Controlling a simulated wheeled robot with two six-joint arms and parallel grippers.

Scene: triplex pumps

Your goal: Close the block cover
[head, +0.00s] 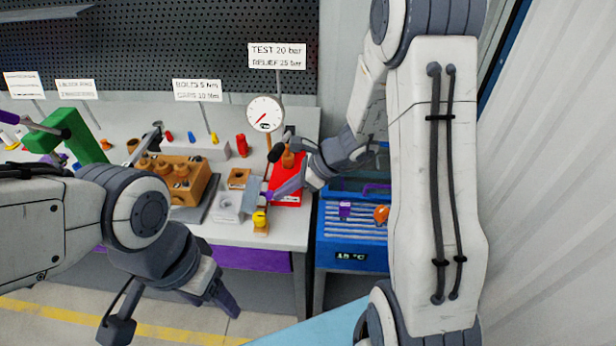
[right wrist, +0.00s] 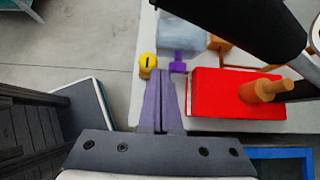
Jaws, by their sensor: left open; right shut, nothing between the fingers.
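A pale grey block (head: 228,207) with a round recess sits near the front right of the bench. A bluish, see-through upright panel (head: 250,194), which looks like its cover, stands at the block's right side. In the right wrist view the pale panel (right wrist: 182,36) lies beyond a purple tab (right wrist: 178,64). My right gripper (head: 272,194) is shut and empty, just right of the panel. Its purple fingers (right wrist: 160,84) are together, pointing towards the yellow knob and the tab; contact is unclear. My left gripper (head: 172,316) is open and empty, in front of the bench.
A yellow knob (head: 260,220) stands at the bench's front edge. A red box (right wrist: 222,94) with an orange peg is close right of my right fingers. A wooden pump block (head: 178,180) lies left, a gauge (head: 265,113) behind. A blue cooler (head: 350,250) stands right of the bench.

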